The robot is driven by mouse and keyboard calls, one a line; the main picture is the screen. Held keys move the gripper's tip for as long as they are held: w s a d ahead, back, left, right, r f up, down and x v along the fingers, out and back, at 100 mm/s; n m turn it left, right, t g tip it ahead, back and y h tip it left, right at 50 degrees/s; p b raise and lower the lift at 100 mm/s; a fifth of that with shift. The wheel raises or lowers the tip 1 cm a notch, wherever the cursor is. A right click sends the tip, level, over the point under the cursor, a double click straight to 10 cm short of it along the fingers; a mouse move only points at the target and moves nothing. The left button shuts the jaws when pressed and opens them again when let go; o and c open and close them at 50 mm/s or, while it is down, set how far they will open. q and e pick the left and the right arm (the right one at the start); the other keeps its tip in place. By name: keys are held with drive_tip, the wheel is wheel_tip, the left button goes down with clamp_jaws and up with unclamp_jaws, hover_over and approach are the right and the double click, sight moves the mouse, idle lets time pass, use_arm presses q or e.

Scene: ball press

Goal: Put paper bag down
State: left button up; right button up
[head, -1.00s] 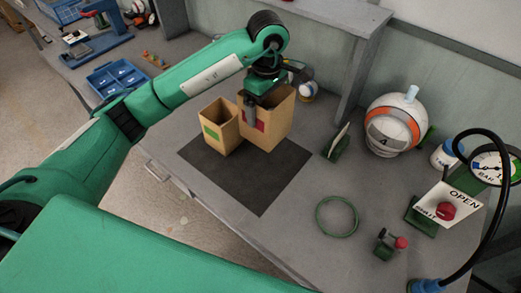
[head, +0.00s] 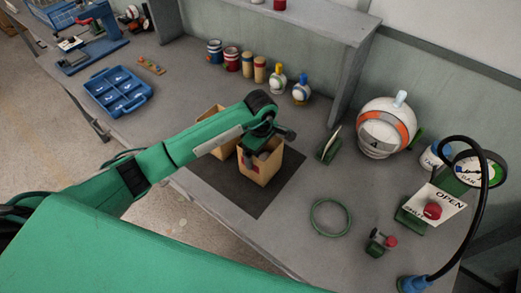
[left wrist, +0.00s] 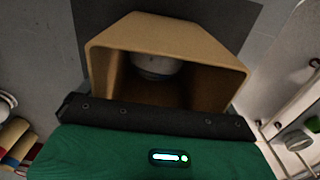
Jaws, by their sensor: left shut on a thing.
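A tan paper bag (head: 265,174) stands upright on or just above the dark mat (head: 253,206); I cannot tell if its base touches. My left gripper (head: 249,158) is shut on the bag's upper rim. In the left wrist view the open mouth of this bag (left wrist: 217,67) faces me, and a pale rounded object (left wrist: 156,64) shows inside. A second tan bag (head: 208,115) stands behind my left arm, mostly hidden. My right gripper is not in view.
A helmet-like ball (head: 386,127) and a gauge (head: 478,169) stand farther right. A blue tray (head: 115,92) and several jars stand at the back left. The mat's near corner is clear.

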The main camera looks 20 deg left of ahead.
use_arm(q)
drive_tip(key=shift+f, duration=0.4)
drive_tip(key=shift+f+b, duration=0.2)
drive_tip(key=shift+b, duration=0.1)
drive_tip(key=o, duration=0.6)
drive_tip(key=shift+r, duration=0.15)
